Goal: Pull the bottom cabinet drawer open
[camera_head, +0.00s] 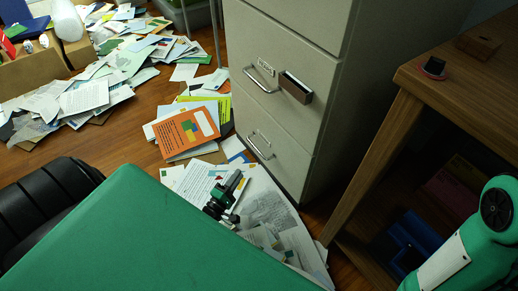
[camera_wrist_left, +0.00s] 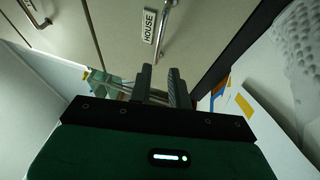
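The pale filing cabinet (camera_head: 290,40) stands at centre in the head view. Its bottom drawer (camera_head: 277,160) looks flush, with a metal bar handle (camera_head: 259,145). My left gripper (camera_head: 236,180) is in front of and below that handle, apart from it, over the papers. In the left wrist view the two fingers (camera_wrist_left: 163,86) stand apart with an empty gap. They point toward a drawer front with a bar handle (camera_wrist_left: 166,30) and a label reading HOUSE (camera_wrist_left: 149,25), which appears to be the bottom drawer. My right gripper is outside the views.
The drawer above has its own handle (camera_head: 261,81) and a dark-fronted box (camera_head: 297,88) jutting out beside it. Loose papers (camera_head: 265,205) cover the floor before the cabinet. A wooden desk (camera_head: 450,80) stands close on the right. More papers (camera_head: 110,70) lie at upper left.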

